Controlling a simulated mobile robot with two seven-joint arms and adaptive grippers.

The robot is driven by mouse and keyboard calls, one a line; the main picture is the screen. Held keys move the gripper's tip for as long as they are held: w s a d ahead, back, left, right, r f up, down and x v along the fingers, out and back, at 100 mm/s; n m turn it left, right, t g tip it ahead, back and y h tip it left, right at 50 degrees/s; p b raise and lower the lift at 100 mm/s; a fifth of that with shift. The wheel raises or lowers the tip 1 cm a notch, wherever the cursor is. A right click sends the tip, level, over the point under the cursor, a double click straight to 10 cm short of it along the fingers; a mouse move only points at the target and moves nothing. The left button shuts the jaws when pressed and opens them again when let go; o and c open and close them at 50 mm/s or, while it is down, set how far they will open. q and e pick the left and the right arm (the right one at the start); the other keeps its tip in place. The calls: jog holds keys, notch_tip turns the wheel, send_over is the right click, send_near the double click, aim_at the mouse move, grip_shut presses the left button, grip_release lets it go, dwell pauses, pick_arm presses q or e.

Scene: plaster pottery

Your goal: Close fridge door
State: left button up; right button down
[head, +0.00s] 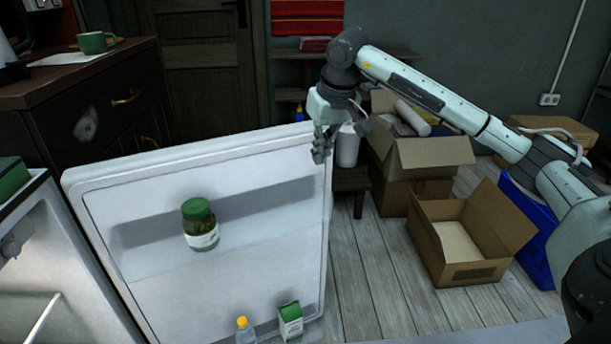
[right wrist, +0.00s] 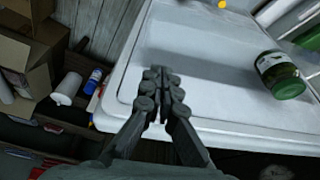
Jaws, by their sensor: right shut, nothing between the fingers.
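The fridge door (head: 275,225) stands wide open in the head view, its white inner side facing me. A green-lidded jar (head: 200,224), a yellow-capped bottle (head: 244,331) and a green and white carton (head: 290,321) sit on its shelves. The fridge body (head: 50,270) is at the left edge. My right gripper (head: 320,152) is at the door's upper right corner, pointing down. In the right wrist view its shut fingers (right wrist: 160,85) appear over the door's edge (right wrist: 125,75), with nothing between them; I cannot tell whether they touch it. My left gripper is not in view.
Open cardboard boxes (head: 470,240) and a blue crate (head: 530,225) stand on the floor to the right. A small dark stool (head: 350,180) holds a white container (head: 347,146) behind the door corner. A dark cabinet (head: 100,110) with a green mug (head: 95,42) is at the left.

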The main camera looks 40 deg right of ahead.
aim_at(312, 182)
jog(key=x, duration=1)
jog(key=shift+a+f, duration=0.1)
jog(key=shift+a, duration=0.1)
jog(key=s, duration=0.3)
jog(key=shift+s+a+r, duration=0.2)
jog(key=shift+s+a, duration=0.05)
jog(key=shift+s, duration=0.05)
jog(key=shift+s+p, duration=0.25)
jog(key=shift+p, duration=0.05)
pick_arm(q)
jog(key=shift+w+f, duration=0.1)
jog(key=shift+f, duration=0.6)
pick_arm(e)
jog(key=shift+s+a+f, duration=0.1)
jog(key=shift+s+a, duration=0.05)
